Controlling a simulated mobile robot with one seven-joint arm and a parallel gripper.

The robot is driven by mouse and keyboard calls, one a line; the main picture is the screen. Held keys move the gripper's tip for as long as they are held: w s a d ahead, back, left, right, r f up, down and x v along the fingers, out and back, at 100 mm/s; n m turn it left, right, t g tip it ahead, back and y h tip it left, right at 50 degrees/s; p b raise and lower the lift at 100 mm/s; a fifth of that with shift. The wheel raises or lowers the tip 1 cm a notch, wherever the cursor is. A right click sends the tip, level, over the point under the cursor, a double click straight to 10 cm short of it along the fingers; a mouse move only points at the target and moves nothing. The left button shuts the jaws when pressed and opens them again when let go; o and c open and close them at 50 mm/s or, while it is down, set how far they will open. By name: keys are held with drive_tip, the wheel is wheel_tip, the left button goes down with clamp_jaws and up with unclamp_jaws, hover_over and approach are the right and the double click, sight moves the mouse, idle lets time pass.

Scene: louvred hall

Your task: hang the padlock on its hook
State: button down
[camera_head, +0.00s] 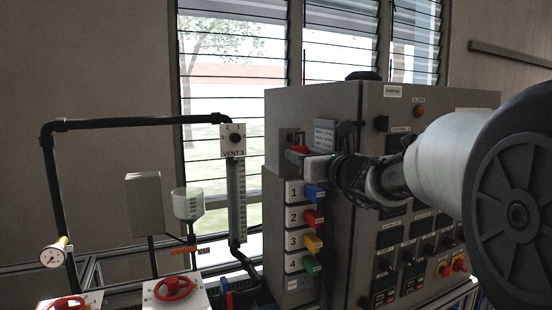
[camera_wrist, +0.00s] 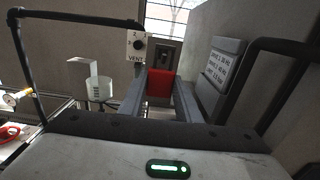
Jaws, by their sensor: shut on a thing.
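My gripper (camera_head: 308,158) is shut on a red padlock (camera_head: 298,149) beside the grey cabinet's left side. The wrist view shows the red padlock body (camera_wrist: 158,88) between my two fingers (camera_wrist: 160,100). A small dark plate or recess (camera_head: 291,137) is just above and behind the padlock in the head view; it shows beyond the padlock in the wrist view (camera_wrist: 169,54). The hook and the shackle are too small and dark to make out. I cannot tell whether the padlock touches the plate.
Below my gripper, labels 1 to 4 (camera_head: 294,216) carry blue, red, yellow and green pieces. A grey labelled block (camera_head: 326,134) is close right of the plate. A VENT 3 box (camera_head: 233,140) and black pipe (camera_head: 140,122) stand left. Red valve wheels (camera_head: 174,288) are lower left.

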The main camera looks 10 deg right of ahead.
drive_tip(key=shift+x, duration=1.5)
drive_tip(key=shift+f+b, duration=0.15)
drive_tip(key=shift+b, duration=0.45)
drive_tip(key=shift+f+b, duration=0.35)
drive_tip(key=shift+b, duration=0.05)
drive_tip(key=shift+f, duration=0.2)
drive_tip(key=c, duration=1.2)
unclamp_jaws()
drive_tip(key=shift+s, duration=0.1)
drive_tip(key=b+v, duration=0.1)
drive_tip(key=v, duration=0.6)
drive_tip(key=shift+d, duration=0.1)
